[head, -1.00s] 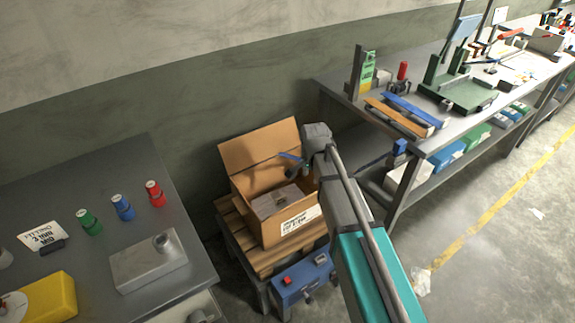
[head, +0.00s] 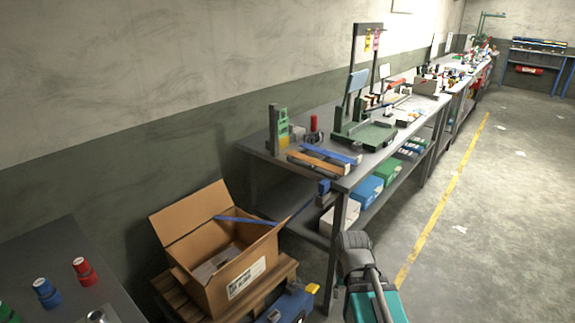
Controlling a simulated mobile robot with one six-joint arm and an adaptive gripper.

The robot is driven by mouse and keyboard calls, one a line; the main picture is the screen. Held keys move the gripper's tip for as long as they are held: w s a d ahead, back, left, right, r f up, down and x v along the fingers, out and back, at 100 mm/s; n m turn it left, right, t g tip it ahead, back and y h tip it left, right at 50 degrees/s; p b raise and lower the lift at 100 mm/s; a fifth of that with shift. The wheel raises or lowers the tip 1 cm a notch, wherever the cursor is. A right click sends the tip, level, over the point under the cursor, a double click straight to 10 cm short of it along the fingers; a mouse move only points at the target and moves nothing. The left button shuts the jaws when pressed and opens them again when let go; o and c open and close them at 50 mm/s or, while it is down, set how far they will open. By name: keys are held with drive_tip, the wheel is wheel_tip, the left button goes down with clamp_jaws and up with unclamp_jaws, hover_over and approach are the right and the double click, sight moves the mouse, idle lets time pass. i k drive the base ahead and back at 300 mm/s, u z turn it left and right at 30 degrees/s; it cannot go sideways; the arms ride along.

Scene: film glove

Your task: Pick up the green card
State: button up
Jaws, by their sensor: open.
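A green card (head: 283,117) stands upright at the near left end of the long workbench (head: 256,150), against a dark grey upright (head: 272,128). Its print is too small to read. My arm (head: 366,285) comes up from the bottom of the head view, right of the cardboard box and in front of the bench. Its dark grey joint is well below and to the right of the card. My gripper's fingers do not show.
An orange-brown bar (head: 318,161) and a blue bar (head: 333,154) lie in front of the card. A red-topped item (head: 314,125) stands right of it. An open cardboard box (head: 215,285) sits on a pallet at lower left.

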sight(282, 123)
drive_tip(key=z, duration=0.55)
drive_tip(key=k, duration=1.35)
drive_tip(key=z, duration=0.2)
drive_tip(key=i, duration=0.65)
drive_tip(key=u, duration=0.75)
drive_tip(key=i, duration=1.4)
drive_tip(key=z, duration=0.6)
